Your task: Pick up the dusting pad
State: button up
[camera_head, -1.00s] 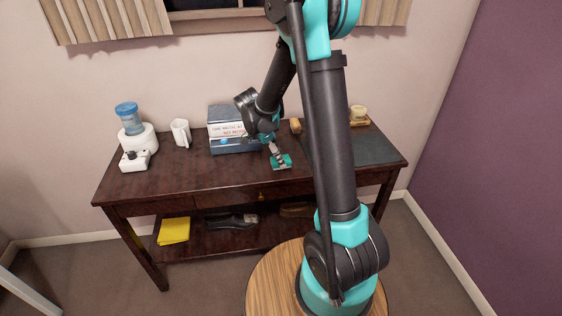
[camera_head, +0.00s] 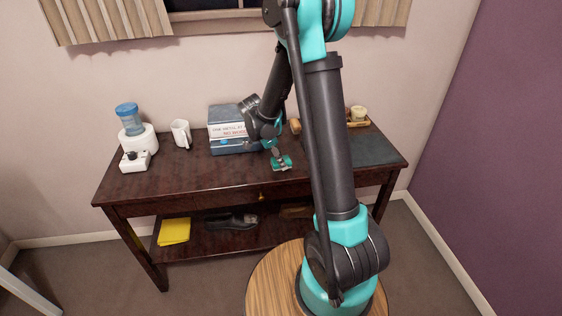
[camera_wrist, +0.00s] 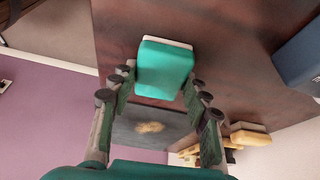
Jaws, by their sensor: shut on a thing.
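The dusting pad, a teal block with a pale underside (camera_wrist: 165,68), shows in the wrist view at the fingertips. My gripper (camera_wrist: 160,86) is shut on it, with one finger on each side. In the head view the pad (camera_head: 284,164) is small and teal, near the front middle of the dark wooden table (camera_head: 190,180). My gripper (camera_head: 277,153) comes down on it from above. I cannot tell whether the pad touches the tabletop or is just clear of it.
A white mug (camera_head: 181,133) and a white-and-blue dispenser (camera_head: 131,130) are at the left. The front left tabletop is clear.

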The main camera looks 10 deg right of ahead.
jog(key=shift+r, duration=0.1)
notch_tip(320, 180, up, 20)
dwell(0.5)
